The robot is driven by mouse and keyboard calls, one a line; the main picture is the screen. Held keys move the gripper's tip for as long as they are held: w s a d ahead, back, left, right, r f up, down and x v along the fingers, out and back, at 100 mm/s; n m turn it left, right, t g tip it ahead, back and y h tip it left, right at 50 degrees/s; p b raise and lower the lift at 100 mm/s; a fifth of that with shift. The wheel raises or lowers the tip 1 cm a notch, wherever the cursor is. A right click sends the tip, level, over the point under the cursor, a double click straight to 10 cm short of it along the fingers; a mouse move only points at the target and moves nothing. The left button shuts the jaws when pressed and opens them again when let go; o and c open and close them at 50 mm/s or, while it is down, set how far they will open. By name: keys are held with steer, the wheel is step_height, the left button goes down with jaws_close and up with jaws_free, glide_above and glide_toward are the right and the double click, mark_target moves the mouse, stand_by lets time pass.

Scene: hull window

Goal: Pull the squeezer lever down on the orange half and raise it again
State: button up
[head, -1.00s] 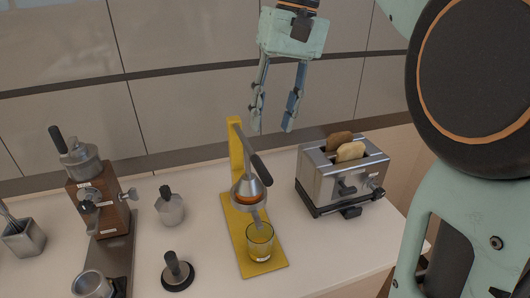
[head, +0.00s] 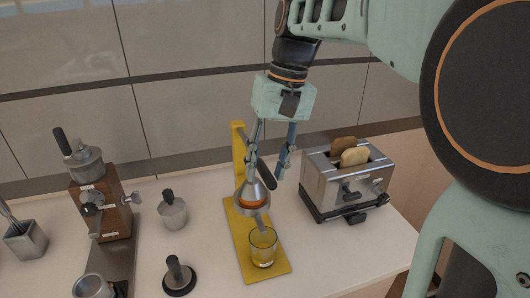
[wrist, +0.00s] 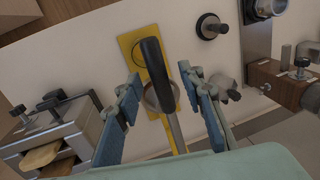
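The yellow citrus squeezer (head: 232,215) stands on the counter, with its metal press cone (head: 253,190) over a sliver of orange half (head: 250,204). Its lever has a black handle (head: 266,174), slanting down to the right in the head view. A glass (head: 263,247) with some yellow at its bottom stands on the base. My gripper (head: 267,166) is open above the press, one finger either side of the lever. In the wrist view, the handle (wrist: 153,62) runs between the open fingers (wrist: 160,82), with a visible gap on both sides. The orange is not clearly visible there.
A toaster (head: 333,185) with two bread slices stands close at the right. A moka pot (head: 173,210), a tamper (head: 179,276) and a wooden-bodied coffee machine (head: 103,210) stand at the left. The tiled wall is behind.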

jaws_close()
step_height(320, 180, down, 2)
steer(key=t+b, duration=0.1)
steer(key=b, duration=0.2)
steer(key=shift+s+f, duration=0.1)
steer(key=shift+s, duration=0.05)
stand_by(0.4)
jaws_free()
step_height(320, 180, up, 12)
steer(key=d, duration=0.2)
steer(key=shift+s+d, duration=0.15)
steer(key=shift+d, duration=0.15)
